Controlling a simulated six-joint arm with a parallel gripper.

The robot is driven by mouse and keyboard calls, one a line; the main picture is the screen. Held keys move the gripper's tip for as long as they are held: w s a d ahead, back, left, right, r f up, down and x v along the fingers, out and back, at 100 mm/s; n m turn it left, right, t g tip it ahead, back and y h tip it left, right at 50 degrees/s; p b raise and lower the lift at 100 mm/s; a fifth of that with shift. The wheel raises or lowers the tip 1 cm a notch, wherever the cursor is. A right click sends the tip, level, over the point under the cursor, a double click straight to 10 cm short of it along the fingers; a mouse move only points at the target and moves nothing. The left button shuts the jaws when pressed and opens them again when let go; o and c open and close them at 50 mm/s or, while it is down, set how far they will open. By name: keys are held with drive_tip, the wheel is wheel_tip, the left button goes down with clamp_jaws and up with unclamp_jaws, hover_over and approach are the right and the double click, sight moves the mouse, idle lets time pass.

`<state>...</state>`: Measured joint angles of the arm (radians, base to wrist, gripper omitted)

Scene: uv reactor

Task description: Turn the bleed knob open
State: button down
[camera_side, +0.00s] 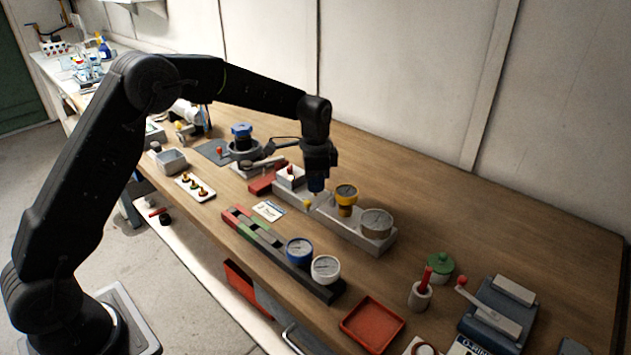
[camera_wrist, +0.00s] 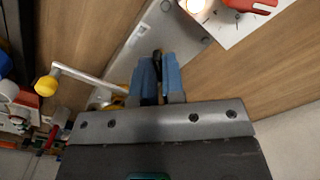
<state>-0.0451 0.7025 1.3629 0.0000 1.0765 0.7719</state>
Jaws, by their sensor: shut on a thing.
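My gripper (camera_side: 316,189) points down over the grey base plate (camera_side: 350,229) of the fixture in the middle of the bench. In the wrist view its two blue fingers (camera_wrist: 160,84) are closed on a small dark part, the bleed knob (camera_wrist: 158,92), which they mostly cover. In the side view the knob is hidden behind the fingers. A lever with a yellow ball end (camera_side: 309,203) is beside the fingers; the ball also shows at the left of the wrist view (camera_wrist: 46,86). I cannot tell how far the knob is turned.
A yellow-bodied gauge (camera_side: 346,196) and a grey gauge (camera_side: 376,222) stand just right of my gripper. A white box with a red switch (camera_side: 290,176) is close on the left. Blue (camera_side: 299,251) and white (camera_side: 325,269) gauges stand nearer the front. The bench behind is clear.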

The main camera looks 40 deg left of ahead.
drive_tip(key=n, duration=0.4)
drive_tip(key=shift+n, duration=2.2)
drive_tip(key=c, duration=1.2)
unclamp_jaws()
wheel_tip(320, 180, up, 14)
drive_tip(key=shift+f, duration=0.1)
